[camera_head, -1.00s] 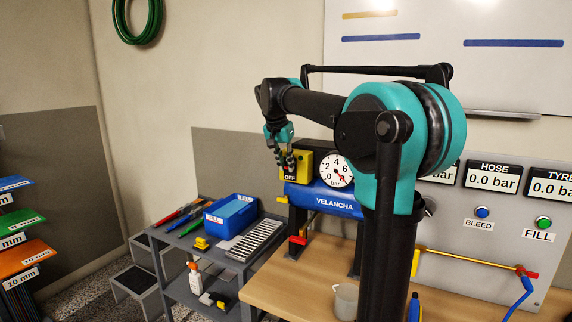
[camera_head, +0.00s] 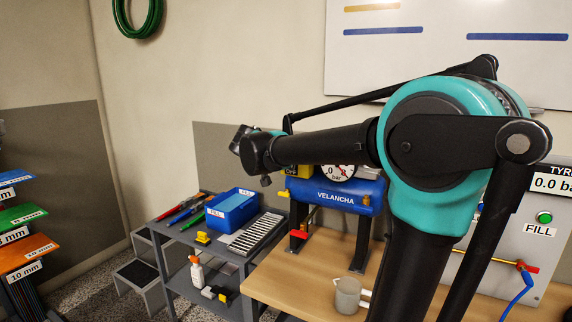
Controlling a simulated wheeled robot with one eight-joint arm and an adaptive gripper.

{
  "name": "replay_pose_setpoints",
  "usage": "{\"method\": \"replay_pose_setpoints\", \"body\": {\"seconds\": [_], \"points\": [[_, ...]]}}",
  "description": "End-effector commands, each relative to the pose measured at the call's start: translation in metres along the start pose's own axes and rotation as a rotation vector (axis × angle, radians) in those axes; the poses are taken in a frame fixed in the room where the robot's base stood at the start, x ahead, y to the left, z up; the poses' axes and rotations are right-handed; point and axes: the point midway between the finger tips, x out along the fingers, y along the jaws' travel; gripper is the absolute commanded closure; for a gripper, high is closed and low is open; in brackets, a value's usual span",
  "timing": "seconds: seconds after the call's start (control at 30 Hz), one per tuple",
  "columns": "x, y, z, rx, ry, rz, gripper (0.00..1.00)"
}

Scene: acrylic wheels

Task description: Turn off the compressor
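The compressor is a blue tank marked VELANCHA (camera_head: 335,198) on dark legs at the back of the wooden bench. Its yellow switch box (camera_head: 298,172) shows only as a low strip with part of the OFF label; my forearm hides its upper part. The round gauge (camera_head: 338,172) beside it is also partly covered. The end of my arm is left of the switch box in the picture, with my wrist over the wall. My gripper's fingers cannot be made out, so its opening and any contact are hidden.
A grey mug (camera_head: 347,296) stands on the wooden bench (camera_head: 290,285). Left of it, a grey cart (camera_head: 175,236) carries a blue bin (camera_head: 232,208) and tools. A panel with a green FILL button (camera_head: 545,217) is at right. A red-handled valve (camera_head: 298,234) sits below the tank.

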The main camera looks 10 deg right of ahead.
Motion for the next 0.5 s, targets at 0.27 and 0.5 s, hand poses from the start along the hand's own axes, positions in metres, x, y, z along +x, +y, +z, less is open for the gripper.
{"method": "replay_pose_setpoints", "body": {"seconds": [0.27, 0.5], "points": [[0.0027, -0.0004, 0.005, -0.001, 0.11, 0.0, 1.0], [0.0036, -0.0002, 0.0057, 0.0, 0.139, 0.001, 1.0]]}}
